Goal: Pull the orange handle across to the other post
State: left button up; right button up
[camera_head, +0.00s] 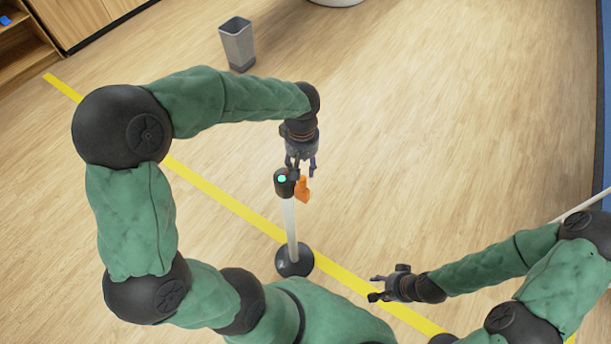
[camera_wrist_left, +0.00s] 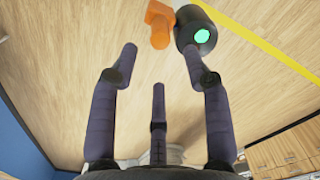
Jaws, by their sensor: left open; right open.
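The orange handle (camera_head: 303,189) sits against the right side of the black post head (camera_head: 284,185), which has a green light. The post (camera_head: 291,222) is pale and stands upright on a round black base (camera_head: 294,260). My left gripper (camera_head: 301,169) is open just above the post head and handle. In the left wrist view, the handle (camera_wrist_left: 158,24) and post head (camera_wrist_left: 192,30) lie beyond the spread fingers (camera_wrist_left: 160,62), with nothing between them. My right gripper (camera_head: 373,287) is open and empty at lower right. I cannot make out a second post with certainty.
A yellow floor line (camera_head: 223,199) runs diagonally behind the post base. A grey bin (camera_head: 237,44) stands at the back. A thin pale pole (camera_head: 582,204) shows at the right edge, partly hidden by my right arm. The wooden floor right of the post is clear.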

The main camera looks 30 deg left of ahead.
aim_at(302, 183)
pick_arm(q)
jog(key=f+b, duration=0.1)
jog(key=f, duration=0.8)
jog(key=shift+s, duration=0.2)
jog(key=shift+w+f, duration=0.15)
jog(key=shift+f, duration=0.2)
grip_shut()
